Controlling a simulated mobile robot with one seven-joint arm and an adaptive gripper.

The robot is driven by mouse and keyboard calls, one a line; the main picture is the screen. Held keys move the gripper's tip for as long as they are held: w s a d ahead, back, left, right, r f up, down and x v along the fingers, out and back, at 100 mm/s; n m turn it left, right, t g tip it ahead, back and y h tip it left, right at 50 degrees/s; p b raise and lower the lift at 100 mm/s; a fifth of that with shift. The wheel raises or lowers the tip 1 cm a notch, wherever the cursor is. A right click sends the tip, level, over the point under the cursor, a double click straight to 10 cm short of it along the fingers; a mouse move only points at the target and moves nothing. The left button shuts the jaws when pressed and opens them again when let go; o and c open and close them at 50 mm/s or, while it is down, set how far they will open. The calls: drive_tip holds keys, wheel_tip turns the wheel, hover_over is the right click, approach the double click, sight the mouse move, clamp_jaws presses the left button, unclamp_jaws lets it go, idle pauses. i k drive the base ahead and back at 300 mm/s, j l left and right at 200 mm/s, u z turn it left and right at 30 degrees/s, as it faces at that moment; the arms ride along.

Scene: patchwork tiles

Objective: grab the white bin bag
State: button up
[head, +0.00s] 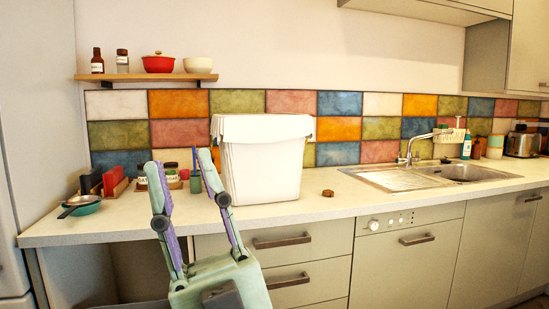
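A white bin (262,175) stands upright on the countertop against the tiled wall. A white cover that looks like the bin bag (262,127) lies over its top and folds over the rim; I cannot tell bag from lid clearly. My gripper (178,160) is in front of the counter, left of the bin, pointing up. Its two green and purple fingers are spread apart with nothing between them.
Small jars (171,173) stand behind my gripper. A pan (80,204) and red and black holders (115,181) are at the counter's left. A small brown block (328,193) lies right of the bin. A sink (450,172) is farther right. A shelf (146,77) hangs above.

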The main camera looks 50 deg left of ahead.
sight(262, 154)
drive_tip(key=i+u, duration=0.25)
drive_tip(key=i, duration=0.2)
drive_tip(key=i+l+u, duration=0.1)
drive_tip(key=i+u, duration=0.2)
drive_tip(key=i+l+u, duration=0.25)
drive_tip(key=i, duration=0.25)
drive_tip(key=i+l+u, duration=0.1)
drive_tip(key=i+u, duration=0.2)
drive_tip(key=u, duration=0.15)
drive_tip(key=i+l+u, duration=0.25)
drive_tip(key=u, duration=0.2)
drive_tip(key=i+l+u, duration=0.25)
drive_tip(key=u, duration=0.2)
drive_tip(key=i+l+u, duration=0.15)
drive_tip(key=l+u, duration=0.3)
drive_tip(key=i+l+u, duration=0.1)
drive_tip(key=l+u, duration=0.35)
